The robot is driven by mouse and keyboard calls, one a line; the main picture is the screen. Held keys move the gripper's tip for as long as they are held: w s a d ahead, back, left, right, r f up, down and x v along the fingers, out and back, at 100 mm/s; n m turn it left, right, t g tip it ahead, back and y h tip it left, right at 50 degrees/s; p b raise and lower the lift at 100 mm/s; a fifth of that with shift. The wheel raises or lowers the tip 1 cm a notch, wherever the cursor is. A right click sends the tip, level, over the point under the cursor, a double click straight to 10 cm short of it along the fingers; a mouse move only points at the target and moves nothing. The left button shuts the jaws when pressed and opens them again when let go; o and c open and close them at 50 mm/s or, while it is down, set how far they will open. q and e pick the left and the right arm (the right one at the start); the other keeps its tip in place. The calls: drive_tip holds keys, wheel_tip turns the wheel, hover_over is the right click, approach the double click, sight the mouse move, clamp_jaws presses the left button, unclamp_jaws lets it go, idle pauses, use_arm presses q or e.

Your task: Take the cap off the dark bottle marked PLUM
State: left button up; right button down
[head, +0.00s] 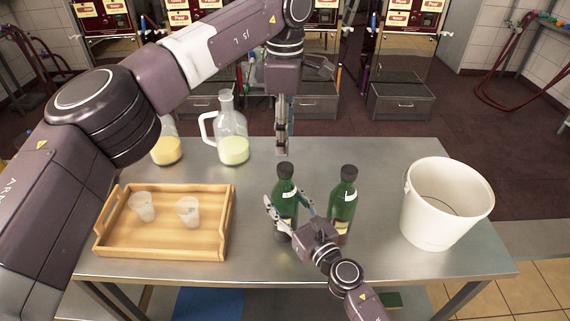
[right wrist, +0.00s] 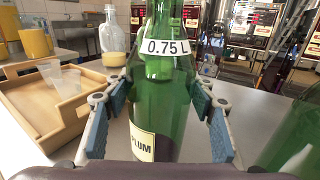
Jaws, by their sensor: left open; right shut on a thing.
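The dark green PLUM bottle (right wrist: 168,100) stands upright in the right wrist view, with PLUM on its lower label and a 0.75 L neck band. In the head view it is the left bottle (head: 286,203) of two, its dark cap (head: 285,171) on top. My right gripper (head: 288,205) is shut on its body, one finger on either side; its pads also show in the right wrist view (right wrist: 157,112). My left gripper (head: 282,149) is open and empty, pointing down just above and behind the cap; a gap shows between them.
A second green bottle (head: 343,205) stands close on the right. A white bucket (head: 445,208) is at the table's right, a wooden tray (head: 218,226) with two clear cups at the left. A glass jug (head: 232,140) and another vessel (head: 166,148) stand behind the tray.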

sight(285, 166)
use_arm(q)
drive_tip(key=m, duration=1)
drive_tip(key=shift+m, duration=0.3)
drive_tip(key=m, duration=1)
drive_tip(key=shift+f, duration=4)
drive_tip(key=shift+c, duration=0.4)
